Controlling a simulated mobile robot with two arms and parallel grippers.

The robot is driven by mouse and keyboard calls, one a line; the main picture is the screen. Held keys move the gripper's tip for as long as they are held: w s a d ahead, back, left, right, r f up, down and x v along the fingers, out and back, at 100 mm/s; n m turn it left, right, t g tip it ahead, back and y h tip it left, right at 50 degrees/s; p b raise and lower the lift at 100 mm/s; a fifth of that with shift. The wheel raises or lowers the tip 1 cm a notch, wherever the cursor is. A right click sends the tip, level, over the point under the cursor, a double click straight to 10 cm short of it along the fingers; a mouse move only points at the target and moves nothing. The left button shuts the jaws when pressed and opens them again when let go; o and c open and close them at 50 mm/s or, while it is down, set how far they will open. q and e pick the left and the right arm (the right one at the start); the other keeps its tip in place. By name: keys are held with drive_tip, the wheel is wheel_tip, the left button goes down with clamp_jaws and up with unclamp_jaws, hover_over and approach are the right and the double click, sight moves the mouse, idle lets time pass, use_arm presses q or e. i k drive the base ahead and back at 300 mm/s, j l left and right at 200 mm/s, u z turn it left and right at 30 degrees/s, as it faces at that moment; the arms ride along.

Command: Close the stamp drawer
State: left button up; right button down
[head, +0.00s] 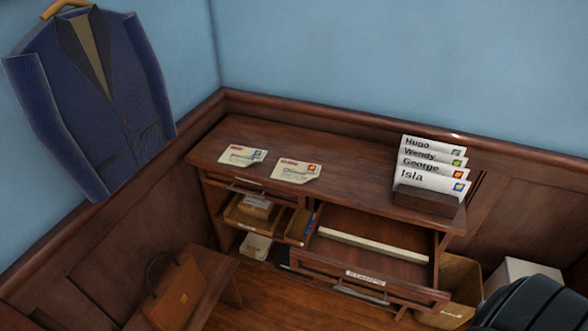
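The stamp drawer (370,282) is in the right part of the wooden desk (345,195) and is pulled out towards me. A small white label and a metal handle (361,295) are on its front; the label is too small to read surely. A long pale strip (372,245) lies across the inside of the drawer near the back. The rest of the drawer floor that I can see is bare. Neither of my grippers is in view.
Open cubbies (262,216) are at left. A briefcase (175,294) sits lower left. A bin (455,285) and white box (510,272) are right of the drawer.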

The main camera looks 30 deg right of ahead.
sight(385, 258)
drive_tip(key=z, duration=1.65)
